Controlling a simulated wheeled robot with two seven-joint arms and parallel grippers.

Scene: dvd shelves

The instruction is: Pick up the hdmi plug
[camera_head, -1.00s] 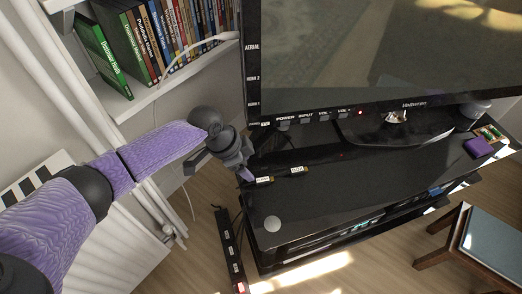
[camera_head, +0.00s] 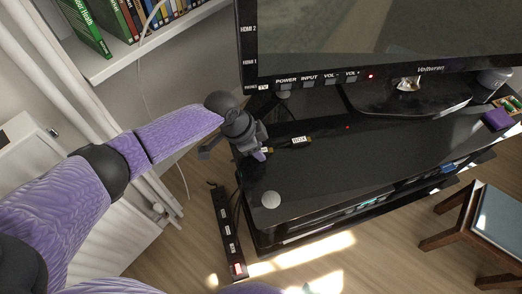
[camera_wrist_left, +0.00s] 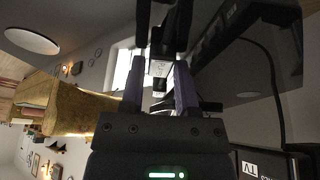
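Two small black plugs with pale labels lie on the black TV stand (camera_head: 340,170), below the TV's left part. The right plug (camera_head: 299,140) is in clear view, its label too small to read surely. The left plug (camera_head: 266,150) is partly hidden by my left gripper (camera_head: 259,155), which is right at it. In the left wrist view, a labelled plug (camera_wrist_left: 160,68) shows between the fingertips of my left gripper (camera_wrist_left: 160,82). The fingers are apart, with small gaps seeming to show beside the plug. My right gripper is out of view.
The TV (camera_head: 380,40) stands behind the plugs, with a button strip along its lower edge. A round grey disc (camera_head: 271,200) lies on the stand's front left. A power strip (camera_head: 228,232) is on the floor. A DVD shelf (camera_head: 120,62) is at upper left.

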